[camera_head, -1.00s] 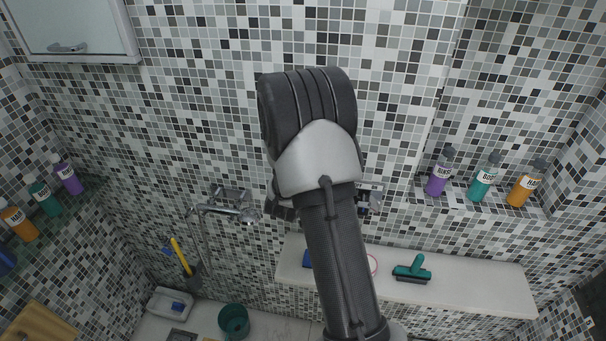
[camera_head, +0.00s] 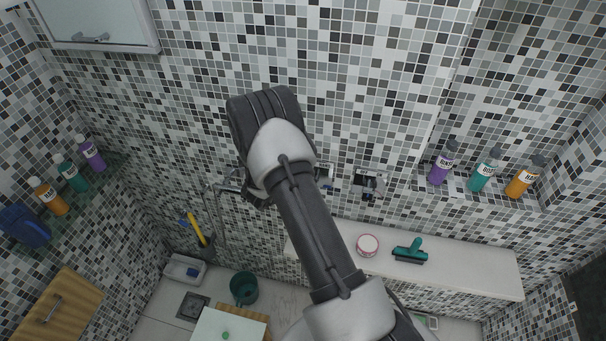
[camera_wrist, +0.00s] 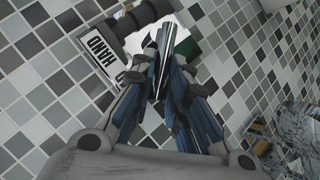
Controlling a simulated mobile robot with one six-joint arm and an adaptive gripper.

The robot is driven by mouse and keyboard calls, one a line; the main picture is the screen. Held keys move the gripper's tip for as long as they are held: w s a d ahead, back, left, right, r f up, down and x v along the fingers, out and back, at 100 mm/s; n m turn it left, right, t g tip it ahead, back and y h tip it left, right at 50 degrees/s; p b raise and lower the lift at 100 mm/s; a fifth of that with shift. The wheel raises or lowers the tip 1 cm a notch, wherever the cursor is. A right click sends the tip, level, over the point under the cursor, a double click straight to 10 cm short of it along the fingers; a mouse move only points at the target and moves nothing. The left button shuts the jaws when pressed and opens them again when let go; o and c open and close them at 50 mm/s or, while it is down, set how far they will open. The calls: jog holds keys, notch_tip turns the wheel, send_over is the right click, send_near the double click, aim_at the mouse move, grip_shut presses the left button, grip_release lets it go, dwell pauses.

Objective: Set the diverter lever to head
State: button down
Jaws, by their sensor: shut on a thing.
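In the wrist view my gripper (camera_wrist: 170,75) has its blue-padded fingers close together around a slim chrome lever (camera_wrist: 164,50), which sticks out between them. A white label reading HAND (camera_wrist: 90,80) is beside the lever on a grey fitting at the wall. No HEAD label is readable. In the head view my gripper (camera_head: 256,192) is at the tiled wall, mostly hidden behind my wrist and forearm. A pale plate of a wall fitting (camera_head: 325,176) shows just right of my arm. The lever itself is hidden there.
A chrome wall fitting (camera_head: 369,184) is right of my arm. Below it, a white ledge (camera_head: 470,275) carries a round tub (camera_head: 367,245) and a green squeegee (camera_head: 410,251). Bottles stand on the left shelf and right niche. A green bucket (camera_head: 243,288) is on the floor.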

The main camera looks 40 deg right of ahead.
jog(key=c, duration=1.6)
grip_release()
jog(key=shift+o, duration=0.2)
jog(key=v, duration=1.2)
